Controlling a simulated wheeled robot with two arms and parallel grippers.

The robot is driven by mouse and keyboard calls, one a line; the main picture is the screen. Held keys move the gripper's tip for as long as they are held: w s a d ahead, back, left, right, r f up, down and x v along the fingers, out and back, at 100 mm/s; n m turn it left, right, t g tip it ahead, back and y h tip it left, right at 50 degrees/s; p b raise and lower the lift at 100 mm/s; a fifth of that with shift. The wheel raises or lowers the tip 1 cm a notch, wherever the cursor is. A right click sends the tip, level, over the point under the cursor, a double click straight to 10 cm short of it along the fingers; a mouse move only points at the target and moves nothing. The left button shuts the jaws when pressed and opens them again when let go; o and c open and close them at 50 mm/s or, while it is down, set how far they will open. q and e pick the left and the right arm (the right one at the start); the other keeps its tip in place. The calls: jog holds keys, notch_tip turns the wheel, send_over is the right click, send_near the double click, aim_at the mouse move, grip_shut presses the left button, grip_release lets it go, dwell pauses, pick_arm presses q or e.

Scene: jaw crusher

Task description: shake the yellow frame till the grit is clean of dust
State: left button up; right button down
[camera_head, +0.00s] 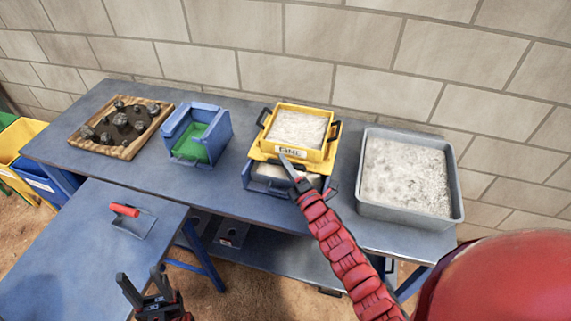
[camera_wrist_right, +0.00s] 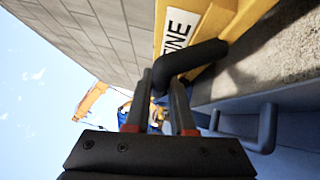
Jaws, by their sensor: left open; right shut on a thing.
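The yellow frame (camera_head: 327,154) sits on a blue bin on the table and bears a label reading "FINE". Pale grit (camera_head: 297,129) fills its top. Dark handles stick out from its sides. My right gripper (camera_head: 296,178) is at the frame's front, shut on a dark handle (camera_wrist_right: 188,59), as the right wrist view shows beside the yellow wall (camera_wrist_right: 226,18). My left gripper (camera_head: 147,285) is open and empty above the lower bench, well away from the frame. Pale material shows in the blue bin (camera_head: 268,184) under the frame.
A grey tray (camera_head: 365,207) of pale grit stands right of the frame. A blue bin with green inside (camera_head: 181,121) and a wooden tray (camera_head: 129,152) of dark rocks stand to the left. A red-handled scoop (camera_head: 127,211) lies on the lower bench (camera_head: 70,255). A block wall runs behind.

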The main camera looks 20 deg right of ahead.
dwell(0.7)
jog(key=shift+s+a+f+b, duration=0.1)
jog(key=shift+s+f+b, duration=0.1)
jog(key=shift+b, duration=0.1)
jog(key=s+a+b, duration=0.2)
jog(key=s+b, duration=0.1)
jog(key=shift+s+a+f, duration=0.1)
jog(key=shift+s+a, duration=0.05)
jog(key=shift+s, duration=0.05)
jog(key=shift+s+a+r+b, duration=0.2)
jog(key=shift+s+a+b, duration=0.1)
jog(key=shift+s+b, duration=0.2)
jog(key=c, duration=0.8)
grip_release()
jog(key=shift+o, duration=0.2)
